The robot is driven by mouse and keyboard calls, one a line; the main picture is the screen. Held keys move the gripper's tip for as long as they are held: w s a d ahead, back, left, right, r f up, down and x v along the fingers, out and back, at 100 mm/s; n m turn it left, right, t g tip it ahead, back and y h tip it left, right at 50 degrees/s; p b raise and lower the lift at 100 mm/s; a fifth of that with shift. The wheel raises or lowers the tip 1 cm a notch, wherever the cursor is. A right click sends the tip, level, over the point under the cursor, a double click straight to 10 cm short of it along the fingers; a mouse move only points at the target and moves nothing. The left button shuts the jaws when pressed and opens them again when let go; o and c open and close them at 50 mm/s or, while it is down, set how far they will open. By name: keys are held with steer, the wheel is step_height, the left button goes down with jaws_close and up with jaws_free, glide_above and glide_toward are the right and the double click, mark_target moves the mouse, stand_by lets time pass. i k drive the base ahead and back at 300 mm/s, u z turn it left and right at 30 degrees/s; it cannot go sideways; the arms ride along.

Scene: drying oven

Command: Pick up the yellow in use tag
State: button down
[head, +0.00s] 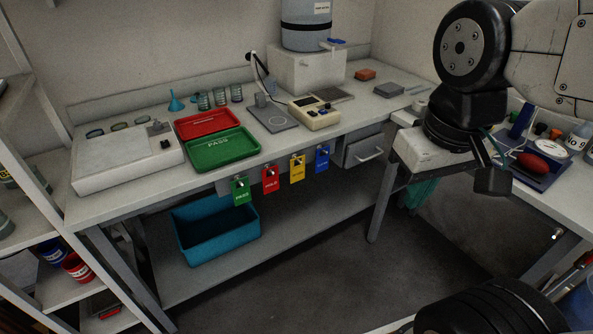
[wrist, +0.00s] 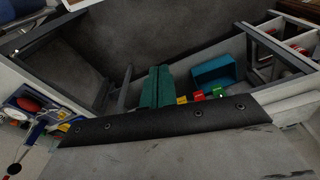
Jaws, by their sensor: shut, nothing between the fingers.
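The yellow tag (head: 297,169) hangs from the front of the bench in the head view, between a red tag (head: 270,178) and a blue tag (head: 322,158). In the wrist view the yellow tag (wrist: 182,100) shows small, just beside my fingers and close to the dark edge of my gripper body. My gripper (head: 415,202) is right of the tags, apart from them in the head view. Its two teal fingers (wrist: 155,75) lie together, shut and empty. The blue tag is not seen in the wrist view.
A green tag (head: 241,190) hangs at the left of the row. A blue bin (head: 215,235) stands on the lower shelf. Above the tags the bench holds red (head: 207,122) and green trays (head: 222,152). A drawer (head: 364,150) is right of the tags. The floor in front is clear.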

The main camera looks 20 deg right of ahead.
mark_target(296, 172)
steer(key=z, duration=0.05)
steer(key=k, duration=0.5)
steer(key=u, duration=0.4)
steer(key=i, duration=0.7)
steer(key=z, duration=0.45)
steer(key=i, duration=0.7)
steer(key=z, duration=0.55)
